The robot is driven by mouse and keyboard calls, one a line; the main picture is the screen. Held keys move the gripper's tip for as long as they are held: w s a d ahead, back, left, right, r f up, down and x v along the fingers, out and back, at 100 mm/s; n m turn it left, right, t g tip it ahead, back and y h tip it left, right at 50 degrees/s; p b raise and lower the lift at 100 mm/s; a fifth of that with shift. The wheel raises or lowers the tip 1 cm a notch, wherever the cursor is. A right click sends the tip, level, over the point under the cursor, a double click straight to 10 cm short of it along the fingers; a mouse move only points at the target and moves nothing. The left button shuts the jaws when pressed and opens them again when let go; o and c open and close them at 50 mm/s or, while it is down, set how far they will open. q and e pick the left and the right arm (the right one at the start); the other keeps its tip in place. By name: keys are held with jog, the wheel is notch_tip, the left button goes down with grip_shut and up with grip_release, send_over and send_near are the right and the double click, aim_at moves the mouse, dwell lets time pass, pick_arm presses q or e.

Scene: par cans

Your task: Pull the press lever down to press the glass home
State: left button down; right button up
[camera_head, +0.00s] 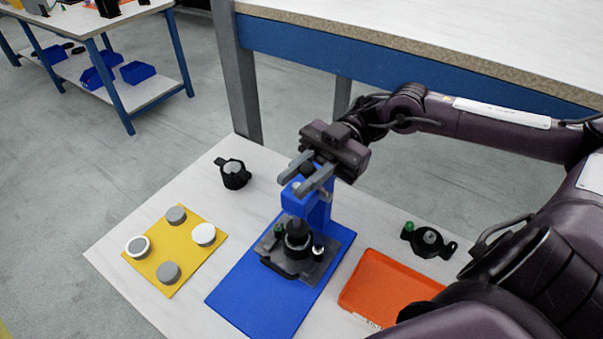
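The blue press (312,207) stands on a blue mat (236,300) in the middle of the white table. Its black ram (296,229) is over a black part on the dark base plate (318,267); whether they touch is hard to tell. My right gripper (292,187) is at the top of the press, its two grey fingers apart. A dark knob (306,168), seemingly the end of the press lever, shows between the fingers. The rest of the lever is hidden, and I cannot make out the glass. My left gripper is not in view.
A yellow mat (187,235) with several grey and white discs lies at the left. A black can (233,174) stands behind it. An orange tray (385,283) and another black can (429,241) are at the right. A blue-edged bench (330,57) stands behind.

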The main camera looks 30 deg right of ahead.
grip_shut()
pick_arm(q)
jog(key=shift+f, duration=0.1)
pick_arm(e)
jog(key=shift+f, duration=0.1)
